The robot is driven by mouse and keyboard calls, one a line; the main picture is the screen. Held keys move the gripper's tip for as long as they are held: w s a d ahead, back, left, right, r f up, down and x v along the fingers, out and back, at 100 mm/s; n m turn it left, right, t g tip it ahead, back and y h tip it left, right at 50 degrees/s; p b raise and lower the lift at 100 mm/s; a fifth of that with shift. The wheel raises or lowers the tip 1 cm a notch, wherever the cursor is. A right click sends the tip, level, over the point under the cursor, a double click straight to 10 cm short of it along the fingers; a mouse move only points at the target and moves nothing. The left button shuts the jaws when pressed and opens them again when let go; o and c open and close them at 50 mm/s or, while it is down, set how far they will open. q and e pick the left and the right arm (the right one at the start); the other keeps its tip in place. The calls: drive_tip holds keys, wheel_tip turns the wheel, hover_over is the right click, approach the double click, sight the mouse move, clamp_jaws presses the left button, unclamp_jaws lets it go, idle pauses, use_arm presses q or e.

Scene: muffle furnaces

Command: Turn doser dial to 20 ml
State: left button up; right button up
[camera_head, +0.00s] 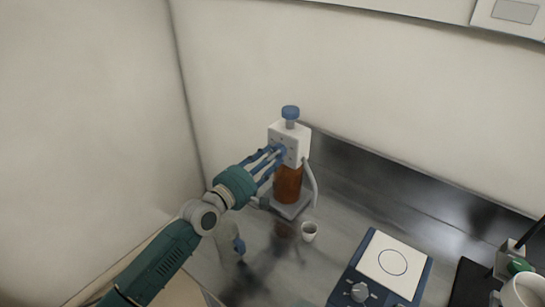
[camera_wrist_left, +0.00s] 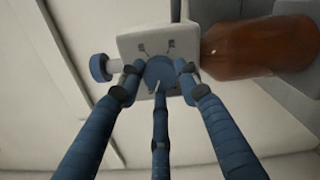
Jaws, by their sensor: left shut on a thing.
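The doser (camera_head: 291,141) stands on the bench against the back wall, a white head on an amber bottle (camera_head: 288,184). It has a blue plunger knob (camera_head: 290,112) on top and a spout tube at its right side. The blue round dial (camera_wrist_left: 159,73) is on the front face of the white head, with small marks around it. My left gripper (camera_head: 278,155) is shut on the dial, its blue fingers around the dial's rim in the left wrist view (camera_wrist_left: 160,82). The fingers partly hide the dial and marks, so I cannot read the setting. My right gripper is not in view.
A blue device with a white plate (camera_head: 392,262) is to the right, and a white mug (camera_head: 524,290) is at the lower right.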

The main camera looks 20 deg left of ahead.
use_arm(q)
drive_tip(key=shift+f+m, duration=0.1)
drive_tip(key=shift+m, duration=12.2)
drive_tip(key=o, duration=1.2)
